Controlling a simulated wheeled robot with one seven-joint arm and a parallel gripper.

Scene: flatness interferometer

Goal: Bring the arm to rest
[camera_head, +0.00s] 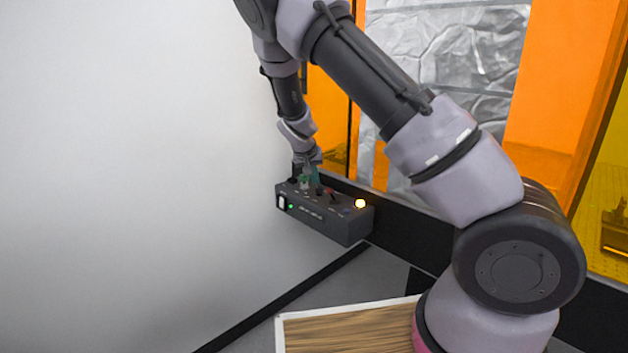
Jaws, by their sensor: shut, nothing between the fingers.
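My arm (370,80) rises from the lower right, bends at the top and comes down to the control box. My gripper (308,177) is at the top of the dark control box (330,221), among its small knobs and switches. Its fingers are small in the picture and shut, with nothing seen between them. I cannot tell whether they touch a switch.
A white wall (130,150) fills the left. Behind the arm are orange panels (565,80) and a crinkled silver sheet (450,45), above a black rail (400,222). A wood-grained board with a white edge (345,333) lies at the bottom. The space before the left wall looks free.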

